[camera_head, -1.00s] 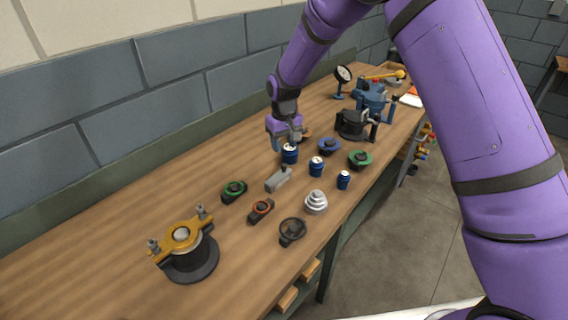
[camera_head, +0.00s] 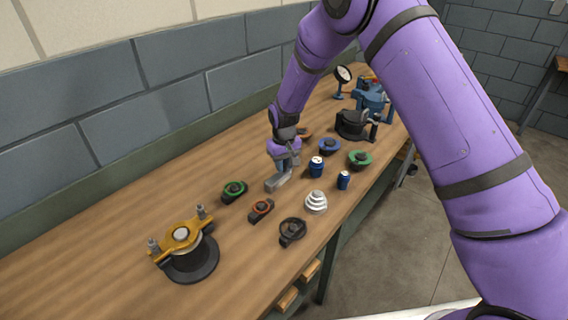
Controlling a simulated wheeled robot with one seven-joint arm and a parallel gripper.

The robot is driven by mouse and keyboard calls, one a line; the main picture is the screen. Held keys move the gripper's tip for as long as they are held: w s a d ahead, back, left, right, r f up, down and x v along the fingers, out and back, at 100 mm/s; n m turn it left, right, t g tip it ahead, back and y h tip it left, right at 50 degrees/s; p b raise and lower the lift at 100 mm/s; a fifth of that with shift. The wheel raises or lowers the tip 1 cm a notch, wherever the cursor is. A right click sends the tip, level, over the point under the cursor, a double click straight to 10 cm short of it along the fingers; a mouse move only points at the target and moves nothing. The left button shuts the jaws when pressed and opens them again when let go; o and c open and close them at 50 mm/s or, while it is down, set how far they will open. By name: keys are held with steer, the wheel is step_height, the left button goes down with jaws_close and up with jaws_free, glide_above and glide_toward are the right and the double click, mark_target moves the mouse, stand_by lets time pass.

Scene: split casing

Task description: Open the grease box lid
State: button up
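A small grey metal box (camera_head: 277,184), which I take to be the grease box, sits on the workbench near the middle of the view. Its upper part is covered by my gripper (camera_head: 284,174), which points down directly over it. The fingertips are at or just above the box top; I cannot tell whether they touch it. The fingers are too small and overlapped to show whether they are open or shut. Whether the lid is raised is hidden.
A green-ringed part (camera_head: 234,191), an orange-ringed part (camera_head: 261,209) and a white stepped cone (camera_head: 316,202) stand close around the box. A yellow-clamped casing (camera_head: 185,250) stands front left.

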mark_target(277, 176)
jaws_close()
steer(key=shift+a+r, duration=0.1)
steer(key=shift+r, duration=0.05)
steer(key=shift+s+a+r+t+h, duration=0.3)
steer(key=shift+r+t+h, duration=0.15)
steer(key=shift+t+h, duration=0.1)
steer(key=shift+s+a+r+t+h, duration=0.3)
steer(key=shift+r+t+h, duration=0.1)
steer(key=shift+t+h, duration=0.15)
steer(key=shift+s+a+r+t+h, duration=0.25)
steer(key=shift+s+r+t+h, duration=0.1)
steer(key=shift+t+h, duration=0.2)
steer(key=shift+s+a+r+t+h, duration=0.25)
steer(key=shift+r+t+h, duration=0.1)
steer(key=shift+t+h, duration=0.2)
steer(key=s+a+t+h, duration=0.1)
steer(key=s+a+r+t+h, duration=0.1)
steer(key=t+h, duration=0.1)
steer(key=shift+r, duration=0.1)
steer(key=shift+s+a+t+h, duration=0.85)
steer(key=shift+s+t+h, duration=0.05)
steer(key=shift+t+h, duration=0.3)
